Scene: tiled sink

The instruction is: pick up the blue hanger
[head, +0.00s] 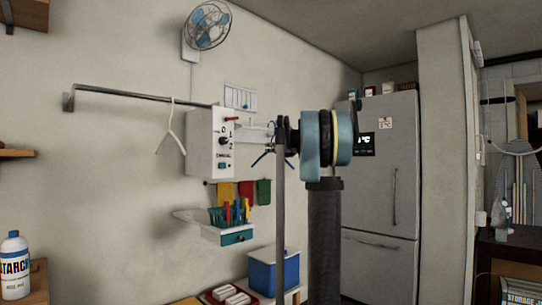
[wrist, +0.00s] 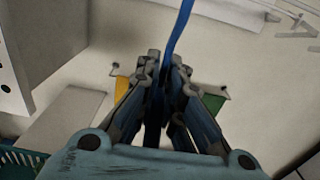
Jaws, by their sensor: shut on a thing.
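The blue hanger (wrist: 181,35) shows in the wrist view as a thin blue strip rising from between my fingers to the top edge. My gripper (wrist: 166,68) is shut on it. In the head view, my gripper (head: 272,138) points left, right of the white dial box. Thin slanting blue parts of the blue hanger (head: 261,159) show just below the fingertips. Most of the hanger is hidden behind my fingers and arm.
A metal rail (head: 140,95) runs along the wall, with a white hanger (head: 171,132) on it. The white dial box (head: 209,150) is close to my gripper's left. Coloured cloths (head: 245,193) and a shelf (head: 190,217) are below. A grey fridge (head: 383,200) stands behind.

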